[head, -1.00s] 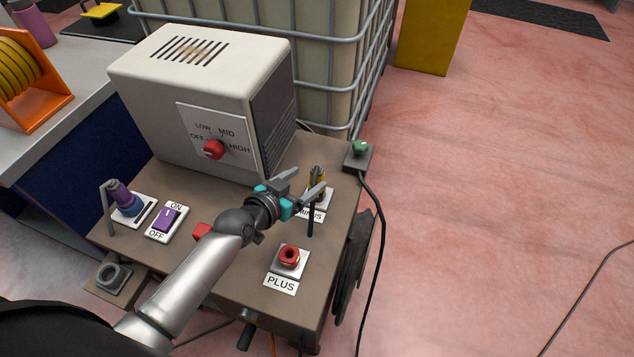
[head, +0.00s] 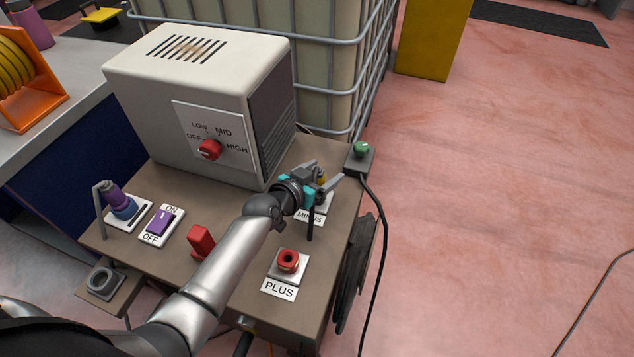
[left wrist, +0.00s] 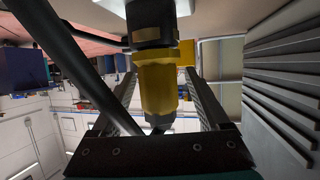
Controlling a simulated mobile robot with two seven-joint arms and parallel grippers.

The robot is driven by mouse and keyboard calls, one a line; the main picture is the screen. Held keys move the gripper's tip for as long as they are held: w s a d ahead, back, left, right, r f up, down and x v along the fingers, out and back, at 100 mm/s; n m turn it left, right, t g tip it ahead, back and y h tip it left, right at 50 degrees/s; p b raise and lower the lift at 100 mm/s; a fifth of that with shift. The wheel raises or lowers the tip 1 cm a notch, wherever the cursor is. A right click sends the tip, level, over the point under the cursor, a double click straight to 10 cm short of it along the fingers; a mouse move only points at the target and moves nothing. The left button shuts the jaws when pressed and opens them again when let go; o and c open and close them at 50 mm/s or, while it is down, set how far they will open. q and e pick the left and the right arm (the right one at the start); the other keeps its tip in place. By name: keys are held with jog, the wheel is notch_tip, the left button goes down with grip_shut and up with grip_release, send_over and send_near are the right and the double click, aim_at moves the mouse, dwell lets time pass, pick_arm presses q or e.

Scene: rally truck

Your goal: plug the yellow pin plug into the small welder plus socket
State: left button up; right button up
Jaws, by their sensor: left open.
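The yellow pin plug (head: 320,181) stands at the socket plate labelled MINUS, mostly hidden by my gripper in the head view. In the left wrist view the yellow plug body (left wrist: 158,82) lies between my fingers, with a black part beyond it against a white plate. My left gripper (head: 328,172) is open around the plug, one finger on each side, with no clear grip on it. The plus socket (head: 289,260) is a red ring on a white plate labelled PLUS, nearer than the plug; its opening looks empty. My right gripper is not in view.
The welder housing (head: 205,95) stands behind my gripper. A green-knobbed box (head: 359,157) with a black cable is to the right. A red block (head: 201,240) and a purple switch (head: 161,221) are left of my forearm. A caged tank (head: 320,60) stands behind.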

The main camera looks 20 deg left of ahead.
pick_arm(q)
jog(key=shift+w+d+f, duration=0.1)
jog(key=shift+w, duration=0.15)
grip_shut()
dwell(0.6)
